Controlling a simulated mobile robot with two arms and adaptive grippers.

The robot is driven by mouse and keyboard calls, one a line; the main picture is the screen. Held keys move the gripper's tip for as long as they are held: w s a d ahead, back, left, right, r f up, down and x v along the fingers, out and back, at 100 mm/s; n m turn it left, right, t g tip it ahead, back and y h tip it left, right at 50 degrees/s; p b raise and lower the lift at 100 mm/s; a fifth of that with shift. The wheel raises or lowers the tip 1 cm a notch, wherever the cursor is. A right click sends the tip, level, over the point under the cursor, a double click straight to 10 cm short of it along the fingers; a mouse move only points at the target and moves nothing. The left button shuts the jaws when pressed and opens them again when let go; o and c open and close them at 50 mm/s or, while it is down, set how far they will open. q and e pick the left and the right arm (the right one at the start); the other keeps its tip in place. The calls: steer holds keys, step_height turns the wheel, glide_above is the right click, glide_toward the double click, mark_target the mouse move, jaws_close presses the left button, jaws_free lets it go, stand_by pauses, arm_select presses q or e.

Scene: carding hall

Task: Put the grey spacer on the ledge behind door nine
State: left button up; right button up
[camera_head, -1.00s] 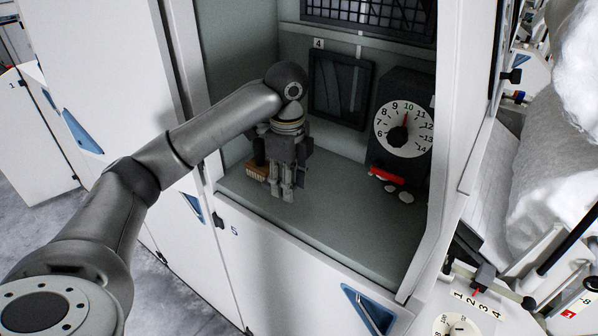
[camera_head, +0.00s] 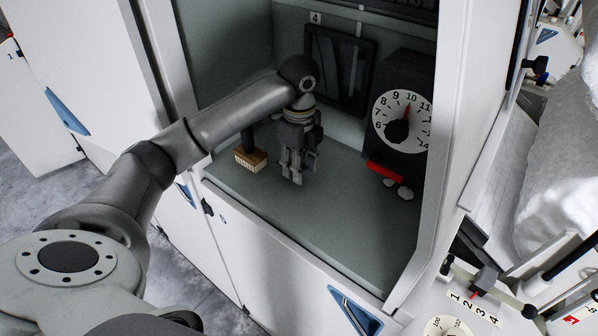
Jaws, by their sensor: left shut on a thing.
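My left gripper (camera_head: 292,178) points down inside the open recess of the white cabinet, low over its grey-green ledge (camera_head: 330,222). It is shut on the grey spacer, which barely stands out between the grey fingers. I cannot tell whether the spacer touches the ledge. No door number nine is readable; a plate marked 4 (camera_head: 315,18) is on the recess's back wall. My right gripper is not in view.
A wooden brush (camera_head: 250,160) stands on the ledge left of the gripper. A black dial box (camera_head: 397,118), a red object (camera_head: 385,171) and white tufts (camera_head: 404,192) are at the right. The ledge's front is clear. The cabinet's right post (camera_head: 452,130) bounds the opening.

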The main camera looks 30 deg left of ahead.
arm_select(q)
step_height(320, 180, down, 3)
steer(key=shift+f+p, duration=0.1)
steer(key=shift+p, duration=0.35)
steer(key=shift+f, duration=0.2)
steer(key=o, duration=1)
steer(key=shift+o, duration=0.2)
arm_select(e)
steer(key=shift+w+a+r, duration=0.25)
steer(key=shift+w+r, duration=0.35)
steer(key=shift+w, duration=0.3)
